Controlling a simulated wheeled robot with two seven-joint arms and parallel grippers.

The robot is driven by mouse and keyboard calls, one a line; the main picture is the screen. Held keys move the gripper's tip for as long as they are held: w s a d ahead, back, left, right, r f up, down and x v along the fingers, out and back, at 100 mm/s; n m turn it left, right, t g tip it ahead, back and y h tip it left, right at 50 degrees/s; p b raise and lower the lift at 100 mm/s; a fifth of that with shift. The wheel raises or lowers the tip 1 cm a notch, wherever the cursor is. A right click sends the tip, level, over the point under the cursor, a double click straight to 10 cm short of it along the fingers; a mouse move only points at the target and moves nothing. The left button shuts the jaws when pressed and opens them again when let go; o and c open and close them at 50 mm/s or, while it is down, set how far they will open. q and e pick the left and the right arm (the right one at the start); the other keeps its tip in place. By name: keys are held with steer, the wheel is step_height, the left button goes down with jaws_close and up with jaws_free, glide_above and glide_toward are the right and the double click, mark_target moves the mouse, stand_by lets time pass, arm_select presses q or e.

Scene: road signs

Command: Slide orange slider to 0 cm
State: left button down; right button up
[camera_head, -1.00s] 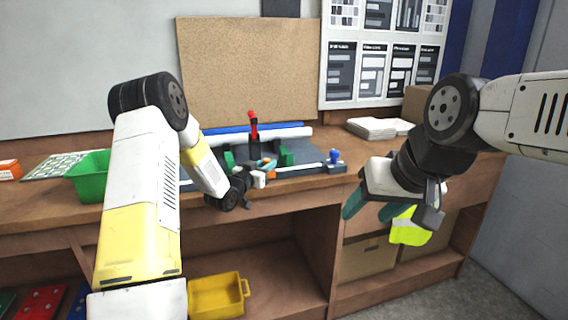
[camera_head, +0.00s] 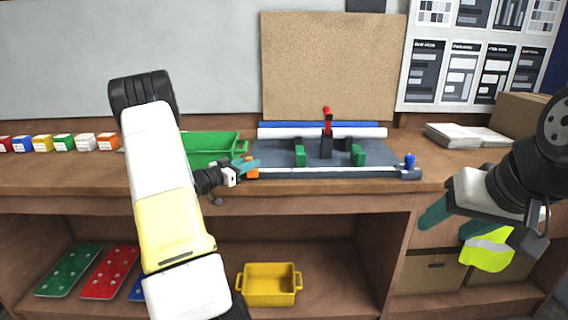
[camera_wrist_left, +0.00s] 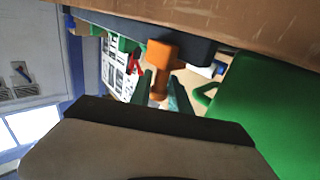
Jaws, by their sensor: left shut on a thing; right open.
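The orange slider (camera_head: 252,173) is on the pale rail (camera_head: 330,173) along the front of the grey bench device. It is near the rail's left end, left of both green blocks. My left gripper (camera_head: 244,167) is shut on it. In the left wrist view the orange slider (camera_wrist_left: 162,56) has a block top and a stem between the teal fingers of my left gripper (camera_wrist_left: 160,90). Scale marks on the rail are too small to read. My right gripper (camera_head: 448,220) is open and empty, in front of the bench at the right.
A green bin (camera_head: 212,148) stands close to the rail's left end. A blue knob (camera_head: 409,161) sits at the right end. A red-handled black clamp (camera_head: 327,135) and green blocks (camera_head: 300,156) stand on the device. A yellow bin (camera_head: 269,285) is on the lower shelf.

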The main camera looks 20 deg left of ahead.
arm_select(q)
steer(key=shift+s+a, duration=0.15)
steer(key=shift+a, duration=0.4)
steer(key=shift+s+a, duration=0.15)
steer(key=shift+a, duration=0.35)
steer(key=c, duration=1.4)
jaws_free()
steer(key=shift+a, duration=0.1)
steer(key=shift+o, duration=0.2)
steer(key=shift+s, duration=0.15)
steer(key=v, duration=0.7)
steer(key=shift+s, duration=0.3)
steer(key=shift+a, duration=0.1)
